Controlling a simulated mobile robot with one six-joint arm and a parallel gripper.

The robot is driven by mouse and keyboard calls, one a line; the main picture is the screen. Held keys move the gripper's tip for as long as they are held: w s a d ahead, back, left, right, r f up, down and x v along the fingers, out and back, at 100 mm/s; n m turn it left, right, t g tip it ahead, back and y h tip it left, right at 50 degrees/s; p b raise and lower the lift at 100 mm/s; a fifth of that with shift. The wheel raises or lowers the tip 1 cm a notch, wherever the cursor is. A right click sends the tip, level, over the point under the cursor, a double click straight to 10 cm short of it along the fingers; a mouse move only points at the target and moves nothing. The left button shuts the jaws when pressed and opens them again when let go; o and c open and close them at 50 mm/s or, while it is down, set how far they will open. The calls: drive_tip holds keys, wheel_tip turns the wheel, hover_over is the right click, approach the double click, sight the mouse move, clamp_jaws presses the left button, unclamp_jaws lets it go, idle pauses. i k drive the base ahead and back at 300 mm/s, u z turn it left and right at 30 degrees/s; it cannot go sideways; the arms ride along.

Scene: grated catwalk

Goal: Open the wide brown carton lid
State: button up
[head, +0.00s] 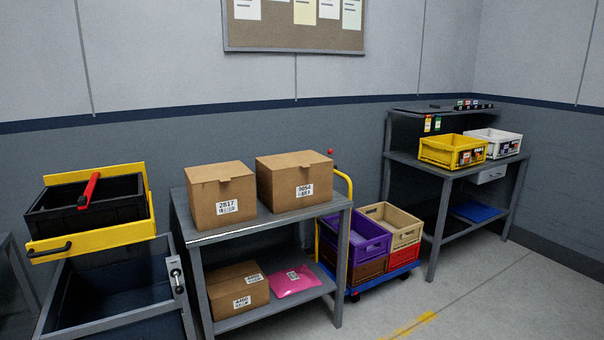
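Two brown cartons stand side by side on the grey table's top in the head view. The wider carton (305,187), on the right, has a white label reading about "9054"; its lid (290,161) lies flat and shut, with a small tab over the front edge. The narrower carton (208,205), on the left, is labelled "2817" and is also shut. A third brown carton (227,292) lies on the lower shelf, its top shut. My gripper is not in view.
The grey table (268,227) has a narrow bare strip in front of the cartons. A pink packet (293,281) lies below. Left is a yellow-framed black bin (75,214) with a red bar. Right are a crate trolley (382,282) and workbench (455,171). Floor right front is clear.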

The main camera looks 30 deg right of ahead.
sight(303, 159)
drive_tip(key=z, duration=0.1)
drive_tip(key=i, duration=0.95)
drive_tip(key=u, duration=0.05)
